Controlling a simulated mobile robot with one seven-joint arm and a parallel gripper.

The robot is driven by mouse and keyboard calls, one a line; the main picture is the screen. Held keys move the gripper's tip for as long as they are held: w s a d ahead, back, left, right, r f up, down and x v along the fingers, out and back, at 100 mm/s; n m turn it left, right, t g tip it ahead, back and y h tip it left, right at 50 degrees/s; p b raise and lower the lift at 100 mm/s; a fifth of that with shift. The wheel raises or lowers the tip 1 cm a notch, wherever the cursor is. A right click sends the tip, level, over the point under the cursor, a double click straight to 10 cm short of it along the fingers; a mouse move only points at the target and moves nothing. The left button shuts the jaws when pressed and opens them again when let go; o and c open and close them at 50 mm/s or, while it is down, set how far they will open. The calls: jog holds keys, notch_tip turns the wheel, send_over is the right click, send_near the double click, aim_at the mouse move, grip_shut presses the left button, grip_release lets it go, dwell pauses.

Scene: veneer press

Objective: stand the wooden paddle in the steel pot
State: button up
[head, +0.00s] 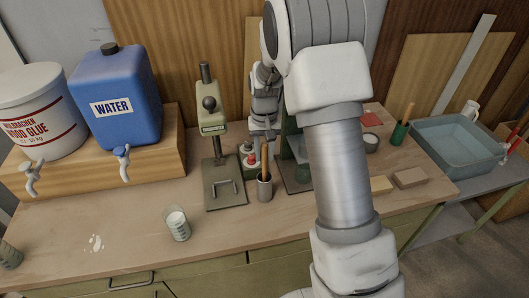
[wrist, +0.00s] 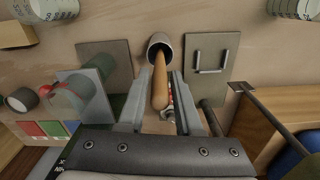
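The steel pot (head: 265,190) stands on the bench, right of the green press's base. The wooden paddle (head: 265,156) stands in it, leaning slightly, with its handle above the rim. In the wrist view the pot (wrist: 153,40) shows its open mouth, and the paddle's handle (wrist: 160,88) points toward the camera. My gripper (wrist: 161,82) is open, with one finger on each side of the handle and narrow gaps to it. It holds nothing. The paddle's lower end is hidden inside the pot. In the head view my fingertips are not clear.
The green press (head: 212,128) stands close left of the pot. A glass beaker of white liquid (head: 176,225) stands at the front. A green cup with a wooden handle (head: 399,134), blocks (head: 409,177) and a water tray (head: 457,143) are at right. The front middle bench is clear.

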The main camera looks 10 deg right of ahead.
jog(key=shift+o, duration=1.1)
jog(key=shift+r, duration=0.15)
notch_tip(320, 180, up, 12)
jog(key=shift+f+b, duration=0.1)
jog(key=shift+b, duration=0.3)
jog(key=s+r+t, duration=0.3)
jog(key=s+r, duration=0.7)
jog(key=s, duration=0.3)
jog(key=s+f+n+t, duration=0.1)
jog(key=s+t, duration=0.1)
jog(key=s, duration=1.2)
jog(key=shift+n+t, duration=0.3)
jog(key=shift+n, duration=0.1)
